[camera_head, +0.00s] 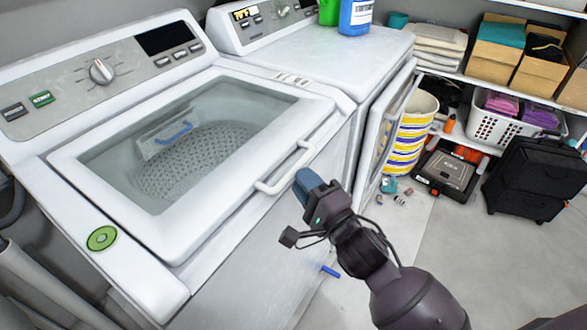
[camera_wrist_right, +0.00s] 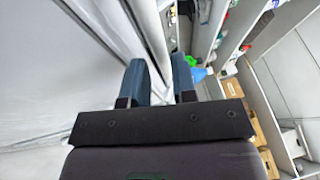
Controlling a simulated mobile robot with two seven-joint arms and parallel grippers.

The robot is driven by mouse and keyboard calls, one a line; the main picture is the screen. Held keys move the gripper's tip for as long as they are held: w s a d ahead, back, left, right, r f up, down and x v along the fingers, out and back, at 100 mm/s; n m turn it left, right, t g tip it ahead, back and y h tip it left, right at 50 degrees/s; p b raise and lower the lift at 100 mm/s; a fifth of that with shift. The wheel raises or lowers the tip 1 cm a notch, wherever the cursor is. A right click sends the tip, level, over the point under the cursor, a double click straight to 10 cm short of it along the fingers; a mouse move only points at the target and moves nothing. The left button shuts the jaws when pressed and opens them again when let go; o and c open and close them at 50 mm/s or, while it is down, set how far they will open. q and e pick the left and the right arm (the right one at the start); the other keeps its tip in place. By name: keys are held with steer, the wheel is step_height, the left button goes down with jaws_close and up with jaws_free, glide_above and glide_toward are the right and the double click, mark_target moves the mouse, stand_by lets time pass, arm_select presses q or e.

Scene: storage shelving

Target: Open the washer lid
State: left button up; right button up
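The washer (camera_head: 225,272) is a white top-loader at the left of the head view. Its lid (camera_head: 185,248), a white frame around a clear window, lies shut over the drum. A white loop handle (camera_head: 285,182) sticks out from the lid's front edge. My right gripper (camera_head: 306,180) is just to the right of the handle, apparently not gripping it. In the wrist view its two blue fingers (camera_wrist_right: 160,78) stand apart, with white surfaces seen beyond the gap. Whether a finger touches the handle is unclear. My left gripper is not in view.
A second white machine (camera_head: 320,62) stands behind, its front door (camera_head: 385,135) swung open. A blue bottle (camera_head: 355,17) stands on top. Shelves at right hold a white basket (camera_head: 492,125) and boxes. A black case (camera_head: 525,180) is on the floor. Floor is clear at lower right.

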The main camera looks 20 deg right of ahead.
mark_target(294, 167)
steer(key=shift+x, duration=1.95)
steer(key=shift+c, duration=0.3)
jaws_close()
